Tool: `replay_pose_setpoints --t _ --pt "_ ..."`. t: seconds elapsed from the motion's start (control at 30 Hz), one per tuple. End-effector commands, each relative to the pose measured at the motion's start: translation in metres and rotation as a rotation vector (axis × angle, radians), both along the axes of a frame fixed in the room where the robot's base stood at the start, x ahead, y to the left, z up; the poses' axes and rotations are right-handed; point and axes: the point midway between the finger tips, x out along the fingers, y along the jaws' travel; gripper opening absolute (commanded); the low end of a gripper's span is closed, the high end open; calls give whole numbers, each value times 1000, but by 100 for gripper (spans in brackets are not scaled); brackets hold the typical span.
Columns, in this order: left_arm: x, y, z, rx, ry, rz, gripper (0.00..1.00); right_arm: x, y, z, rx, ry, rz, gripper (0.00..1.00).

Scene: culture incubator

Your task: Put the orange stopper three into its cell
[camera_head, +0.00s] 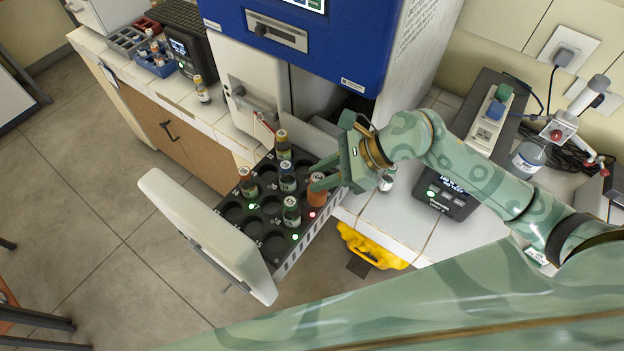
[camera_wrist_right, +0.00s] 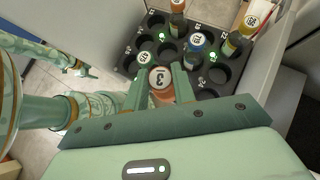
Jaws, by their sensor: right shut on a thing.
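The orange stopper three (camera_head: 317,190) is between the fingers of my right gripper (camera_head: 318,184), at the right side of the black rack (camera_head: 262,222) in the pulled-out drawer. In the wrist view, the orange stopper (camera_wrist_right: 160,82) shows its round white label with a 3, between the two green fingers (camera_wrist_right: 160,88). The head view shows it upright, near a red light. I cannot tell how far its lower end is inside a cell. In the wrist view, what looks like my left gripper (camera_wrist_right: 84,70) is at the left, away from the rack; its jaws are too small to judge.
Several labelled vials stand in the rack, including one (camera_head: 291,212) close to the stopper. Empty round cells lie at the left and front. The white drawer front (camera_head: 205,233) stands out over the floor. The blue incubator (camera_head: 320,40) rises behind. A small vial (camera_head: 386,183) stands right of my gripper.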

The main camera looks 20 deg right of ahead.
Motion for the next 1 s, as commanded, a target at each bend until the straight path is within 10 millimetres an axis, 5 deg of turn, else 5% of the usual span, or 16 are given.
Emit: replay_pose_setpoints --t 0.2,0.5,0.93,0.97,1.0 --pt "0 2 0 2 -1 0 63 24 9 -33 0 1 -1 4" --pt "1 2 7 2 -2 1 63 32 12 -67 1 4 -1 4" --pt "1 2 2 2 -2 1 63 32 11 -77 -1 0 1 4" --pt "1 2 3 3 -2 1 63 32 11 -76 -1 0 1 34" --pt "1 2 3 3 -2 1 63 32 11 -76 -1 0 1 45"
